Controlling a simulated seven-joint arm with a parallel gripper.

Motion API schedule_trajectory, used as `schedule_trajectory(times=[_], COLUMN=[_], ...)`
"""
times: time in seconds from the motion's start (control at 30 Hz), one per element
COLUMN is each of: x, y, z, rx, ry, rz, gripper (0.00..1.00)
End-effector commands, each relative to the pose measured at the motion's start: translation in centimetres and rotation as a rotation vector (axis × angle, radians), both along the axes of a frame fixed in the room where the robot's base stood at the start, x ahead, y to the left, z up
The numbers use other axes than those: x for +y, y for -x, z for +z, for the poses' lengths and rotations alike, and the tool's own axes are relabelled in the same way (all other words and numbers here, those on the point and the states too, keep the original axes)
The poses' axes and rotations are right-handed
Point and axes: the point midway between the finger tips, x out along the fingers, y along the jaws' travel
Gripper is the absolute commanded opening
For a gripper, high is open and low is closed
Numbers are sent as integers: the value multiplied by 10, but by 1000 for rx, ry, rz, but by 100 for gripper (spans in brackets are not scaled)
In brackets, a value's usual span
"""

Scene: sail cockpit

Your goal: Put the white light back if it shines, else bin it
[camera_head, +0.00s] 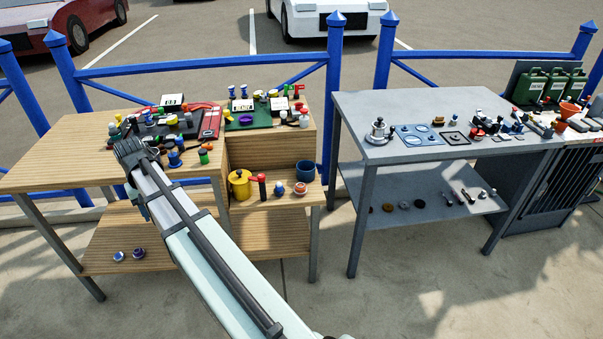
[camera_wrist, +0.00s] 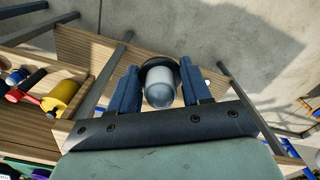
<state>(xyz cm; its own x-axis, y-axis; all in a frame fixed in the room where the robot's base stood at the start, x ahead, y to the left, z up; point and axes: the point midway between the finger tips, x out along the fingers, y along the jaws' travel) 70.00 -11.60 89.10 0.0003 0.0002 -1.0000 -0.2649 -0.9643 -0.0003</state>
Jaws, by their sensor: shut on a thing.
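My gripper (camera_head: 129,150) is over the wooden bench in the head view. In the wrist view my gripper (camera_wrist: 160,76) is shut on the white light (camera_wrist: 160,88), a pale dome with a dark collar, held between the two blue fingers. The dome looks grey-white, and I see no clear glow. In the head view the light is hidden by my gripper and arm. A dark panel (camera_head: 186,128) with a red edge and many small fittings lies on the bench beside my gripper.
A green board (camera_head: 245,124) with fittings is right of the panel. A yellow pot (camera_head: 239,185) and an open blue container (camera_head: 305,171) stand on the lower ledge. A grey table (camera_head: 365,110) with parts stands right. The bench's left end (camera_head: 60,160) is clear.

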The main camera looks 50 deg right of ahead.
Motion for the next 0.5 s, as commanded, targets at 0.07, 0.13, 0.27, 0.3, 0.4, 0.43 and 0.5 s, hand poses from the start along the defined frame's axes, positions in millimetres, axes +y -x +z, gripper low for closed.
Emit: schedule_trajectory(times=[0.07, 0.13, 0.27, 0.3, 0.4, 0.43, 0.5], x=[-24, -44, -83, -95, -126, -136, -158], y=[15, 21, 29, 31, 36, 37, 40], z=[-4, -6, -9, -10, -12, -12, -14], rx=[0, -1, -1, -1, -1, -1, -1], ry=[0, 0, 0, 0, 0, 0, 0], rz=[-8, -21, -61, -76, -117, -130, -162], gripper=[18, 18, 18, 18, 18, 18, 18])
